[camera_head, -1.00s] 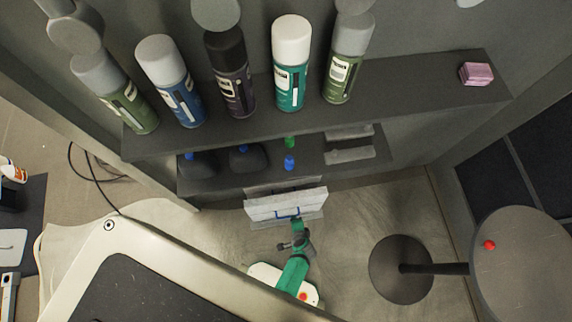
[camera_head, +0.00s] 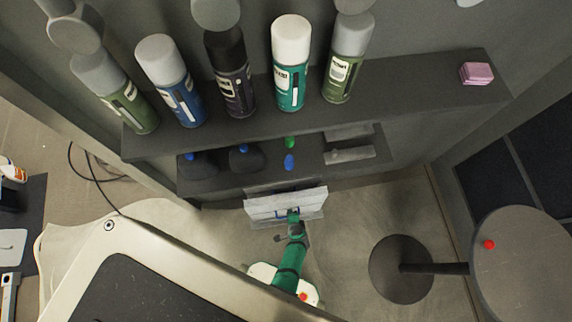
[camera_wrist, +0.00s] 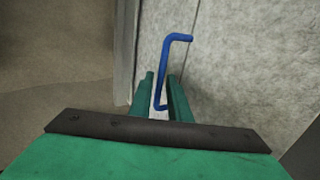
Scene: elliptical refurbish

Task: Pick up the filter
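The filter (camera_head: 262,208) is a pale, flat rectangular panel with a blue bar handle, standing below the low shelf in the head view. In the wrist view its grey fibrous face (camera_wrist: 235,75) fills the right side, and the blue handle (camera_wrist: 167,70) stands out from it. My gripper (camera_head: 293,216) is at the front of the filter, at the handle. In the wrist view my green fingers (camera_wrist: 161,82) are apart, with the handle's lower part between them. I see no clear grip on it. Part of the handle is hidden by my gripper in the head view.
Several spray cans (camera_head: 289,65) stand on the upper shelf (camera_head: 400,108), with a pink block (camera_head: 476,74) at its right end. Dark bottles (camera_head: 247,160) stand on the lower shelf. A round stool or table (camera_head: 520,270) and a round base (camera_head: 398,268) are on the right.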

